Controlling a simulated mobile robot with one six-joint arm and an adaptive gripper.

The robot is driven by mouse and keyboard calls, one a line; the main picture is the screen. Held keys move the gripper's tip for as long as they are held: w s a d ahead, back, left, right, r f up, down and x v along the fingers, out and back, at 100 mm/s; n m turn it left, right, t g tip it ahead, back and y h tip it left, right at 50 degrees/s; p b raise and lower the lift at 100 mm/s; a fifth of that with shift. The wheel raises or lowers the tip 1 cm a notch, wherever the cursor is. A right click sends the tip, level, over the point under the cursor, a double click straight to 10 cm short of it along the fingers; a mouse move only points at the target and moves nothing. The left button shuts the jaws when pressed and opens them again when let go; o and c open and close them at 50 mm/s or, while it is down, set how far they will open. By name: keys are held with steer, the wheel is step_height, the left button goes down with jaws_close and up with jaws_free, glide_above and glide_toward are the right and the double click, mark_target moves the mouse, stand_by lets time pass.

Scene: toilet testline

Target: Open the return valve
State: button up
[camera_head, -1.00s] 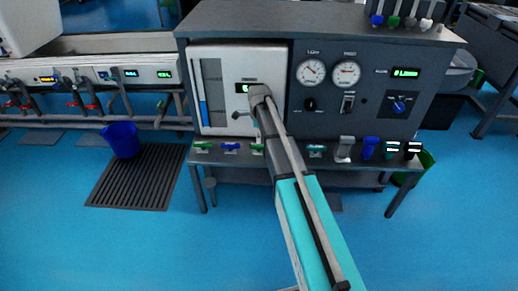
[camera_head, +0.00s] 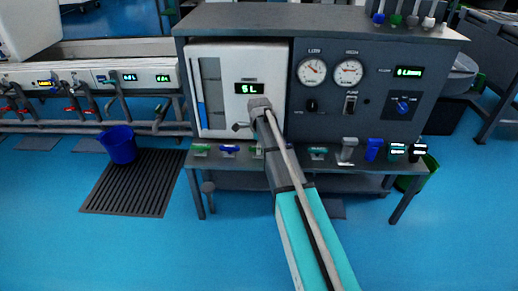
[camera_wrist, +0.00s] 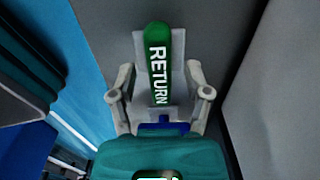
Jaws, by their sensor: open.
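The return valve handle (camera_wrist: 158,60) is a green lever with white RETURN lettering, seen close up in the wrist view. It runs up and down the picture and lies between the two fingers of my gripper (camera_wrist: 162,82). The fingers are open, one on each side, with visible gaps to the lever. A small blue part shows below the lever, near my gripper's base.
Along the bench's front edge sit a green handle (camera_head: 201,148), a blue handle (camera_head: 229,149) and a teal handle (camera_head: 318,152). A white panel with a 5 L display (camera_head: 249,88) stands behind my arm. A blue bucket (camera_head: 118,145) stands on a floor grate at left.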

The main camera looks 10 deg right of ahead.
jaws_close()
steer(key=shift+n, duration=0.4)
steer(key=n, duration=1.2)
steer(key=shift+n, duration=0.3)
steer(key=n, duration=0.4)
steer(key=shift+n, duration=0.3)
